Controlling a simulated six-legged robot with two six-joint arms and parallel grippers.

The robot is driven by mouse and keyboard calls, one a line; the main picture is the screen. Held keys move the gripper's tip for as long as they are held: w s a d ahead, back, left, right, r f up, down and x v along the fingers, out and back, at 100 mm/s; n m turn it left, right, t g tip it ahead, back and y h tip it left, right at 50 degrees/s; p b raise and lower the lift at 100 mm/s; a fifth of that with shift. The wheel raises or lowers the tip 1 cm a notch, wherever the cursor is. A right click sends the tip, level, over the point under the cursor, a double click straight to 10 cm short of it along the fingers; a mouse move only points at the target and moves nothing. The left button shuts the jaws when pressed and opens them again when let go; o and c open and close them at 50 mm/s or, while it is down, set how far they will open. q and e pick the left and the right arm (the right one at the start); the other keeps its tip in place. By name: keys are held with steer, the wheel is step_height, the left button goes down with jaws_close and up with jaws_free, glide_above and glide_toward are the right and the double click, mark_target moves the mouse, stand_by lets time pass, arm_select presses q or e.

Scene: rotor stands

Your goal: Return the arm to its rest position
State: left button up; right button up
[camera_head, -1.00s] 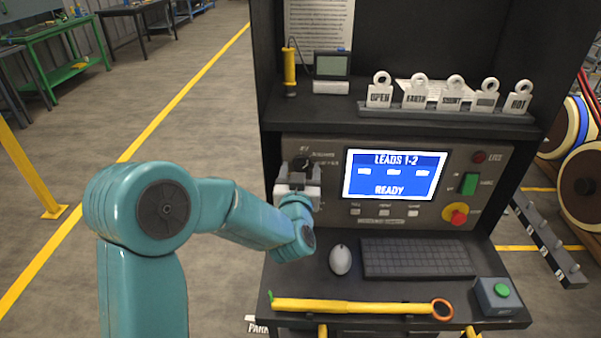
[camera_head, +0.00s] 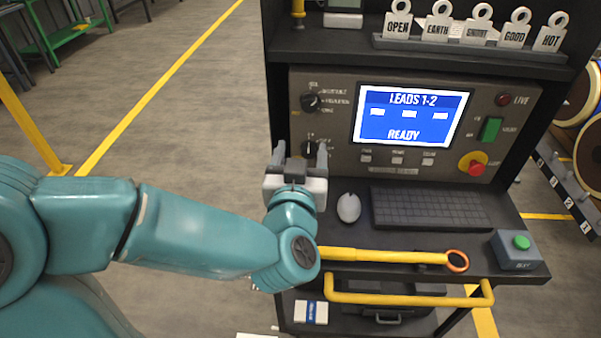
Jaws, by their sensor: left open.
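My left arm comes in from the left. Its gripper (camera_head: 300,158) is open and empty, with its two fingers pointing up in front of the test panel (camera_head: 335,160). A lower black rotary knob (camera_head: 309,147) shows between the fingers, and I cannot tell whether they touch it. An upper knob (camera_head: 311,101) is clear above the gripper. The screen (camera_head: 410,115) reads "LEADS 1-2" and "READY". My right gripper is out of view.
On the console shelf are a mouse (camera_head: 348,208), a keyboard (camera_head: 430,208), a yellow pole with an orange ring (camera_head: 385,256) and a box with a green button (camera_head: 516,250). A red stop button (camera_head: 473,165) is on the panel. Labelled tags (camera_head: 476,28) stand above.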

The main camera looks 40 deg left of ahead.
arm_select(q)
steer(key=shift+s+d, duration=0.2)
steer(key=shift+s, duration=0.15)
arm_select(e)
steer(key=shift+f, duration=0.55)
